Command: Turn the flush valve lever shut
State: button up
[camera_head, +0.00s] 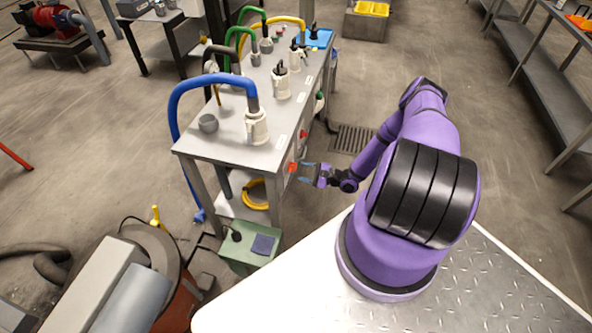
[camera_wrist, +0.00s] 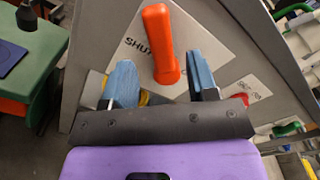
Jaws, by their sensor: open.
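The flush valve lever (camera_wrist: 160,40) is an orange bar on a grey panel in the wrist view. It runs from a rounded end between my fingers up to the top of the picture. A white label plate (camera_wrist: 190,30) behind it bears the letters "SHU", partly covered by the lever. My gripper (camera_wrist: 161,66) is open, with one blue finger on each side of the lever's near end. I see gaps on both sides and cannot tell any contact. In the head view my gripper (camera_head: 308,171) is at the bench's right side, beside a small orange-red patch (camera_head: 293,167).
The steel bench (camera_head: 225,150) carries several white valve bodies with blue, green and yellow hoses. A green box (camera_head: 250,243) stands at its near end. A floor grate (camera_head: 352,139) and open floor lie right of the bench. A red mark (camera_wrist: 235,98) shows past my right finger.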

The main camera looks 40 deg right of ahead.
jog(key=v, duration=0.6)
dwell(0.5)
jog(key=w+r+n+g+y, duration=0.1)
jog(key=w+r+n+g, duration=0.25)
jog(key=r, duration=0.65)
jog(key=w+r+n+g+y, duration=0.2)
jog(key=r+n+g, duration=0.25)
jog(key=r, duration=0.55)
jog(key=s+a+r+n+g+h, duration=0.15)
jog(key=a+r, duration=0.25)
jog(key=r, duration=0.7)
jog(key=s+a+r+n+g+h, duration=0.1)
jog(key=a+r+n+g+h, duration=0.25)
jog(key=r, duration=0.65)
jog(key=s+a+r+n+g+h, duration=0.15)
jog(key=a+r, duration=0.35)
jog(key=r, duration=0.6)
jog(key=s+a+r+n+t+h, duration=0.2)
jog(key=s+a+r+h, duration=0.1)
jog(key=s+r, duration=0.5)
jog(key=s+a+r+n+t+h, duration=0.2)
jog(key=s+r, duration=0.7)
jog(key=s, duration=0.5)
jog(key=a+t+h, duration=0.1)
jog(key=a+h, duration=0.1)
jog(key=a, duration=0.1)
jog(key=shift+s+a+r+n, duration=0.2)
jog(key=shift+s+a+n, duration=0.15)
jog(key=shift+a, duration=0.05)
